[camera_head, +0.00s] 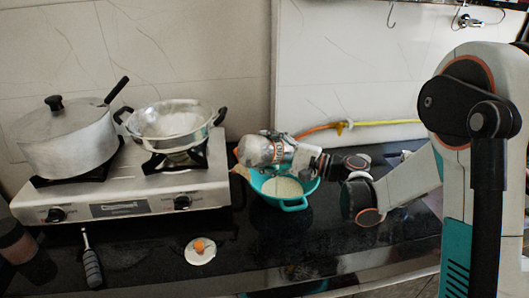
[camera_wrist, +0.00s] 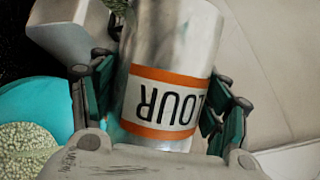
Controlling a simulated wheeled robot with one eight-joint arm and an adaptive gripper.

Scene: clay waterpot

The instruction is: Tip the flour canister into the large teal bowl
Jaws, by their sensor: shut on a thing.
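The flour canister (camera_head: 252,151) is a silver cylinder with an orange-edged label band. It lies tilted nearly on its side above the large teal bowl (camera_head: 295,206). My gripper (camera_head: 281,152) is shut around its middle. In the wrist view the canister (camera_wrist: 175,45) sits between both fingers of my gripper (camera_wrist: 160,92), its label "LOUR" upside down. The teal bowl (camera_wrist: 48,98) shows at the left there, with pale grainy stuff (camera_wrist: 22,150) in it. I cannot see into the canister's mouth, and no falling flour is visible.
A white lid with an orange knob (camera_head: 200,251) lies on the dark counter (camera_head: 140,262). A steel stove (camera_head: 135,200) at left bears a lidded pot (camera_head: 66,140) and a steel pan (camera_head: 170,122). A grey-handled tool (camera_head: 91,265) lies in front. A yellow hose (camera_head: 385,122) runs behind.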

